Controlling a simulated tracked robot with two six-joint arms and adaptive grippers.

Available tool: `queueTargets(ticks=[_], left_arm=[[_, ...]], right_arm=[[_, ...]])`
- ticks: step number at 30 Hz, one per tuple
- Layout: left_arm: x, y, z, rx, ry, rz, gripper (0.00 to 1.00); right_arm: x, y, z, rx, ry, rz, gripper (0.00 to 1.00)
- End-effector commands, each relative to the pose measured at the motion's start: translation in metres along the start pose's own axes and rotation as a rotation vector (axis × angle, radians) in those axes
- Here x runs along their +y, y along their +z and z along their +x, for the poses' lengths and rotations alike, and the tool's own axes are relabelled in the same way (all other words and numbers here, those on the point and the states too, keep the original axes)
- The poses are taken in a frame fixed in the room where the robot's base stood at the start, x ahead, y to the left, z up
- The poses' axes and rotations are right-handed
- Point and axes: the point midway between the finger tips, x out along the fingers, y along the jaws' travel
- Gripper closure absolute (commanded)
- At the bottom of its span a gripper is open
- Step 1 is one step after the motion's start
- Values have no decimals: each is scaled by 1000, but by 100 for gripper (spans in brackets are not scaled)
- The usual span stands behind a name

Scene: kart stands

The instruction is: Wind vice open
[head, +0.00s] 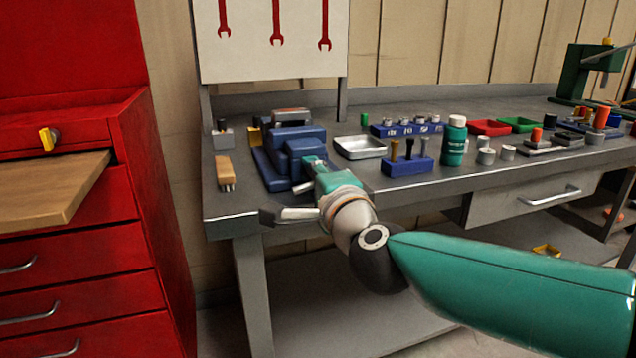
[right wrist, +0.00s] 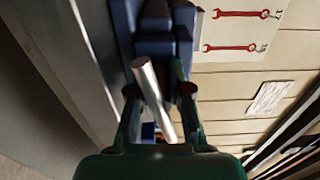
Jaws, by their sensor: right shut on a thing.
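The blue vice (head: 290,153) stands at the left end of the grey workbench, and its blue body also shows at the top of the right wrist view (right wrist: 152,45). My right gripper (head: 314,166) reaches the front of the vice from the right. In the right wrist view, the silver bar of the vice handle (right wrist: 150,90) lies tilted between the two fingers of my right gripper (right wrist: 155,92), which is shut on it. In the head view the gripper hides most of the handle. How wide the jaws stand cannot be told. My left gripper is not in view.
A wooden-handled brush (head: 224,170) lies left of the vice. A metal tray (head: 360,147), a blue tool holder (head: 408,166) and a green bottle (head: 454,141) stand to the right on the workbench (head: 330,215). A red cabinet (head: 130,190) stands at the left.

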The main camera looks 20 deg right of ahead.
Motion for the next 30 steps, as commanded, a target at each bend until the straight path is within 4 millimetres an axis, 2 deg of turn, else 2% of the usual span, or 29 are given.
queueTargets(ticks=[12,30], left_arm=[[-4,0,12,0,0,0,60],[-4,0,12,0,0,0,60]], right_arm=[[4,-2,0,7,5,189,100],[4,-2,1,7,8,206,100]])
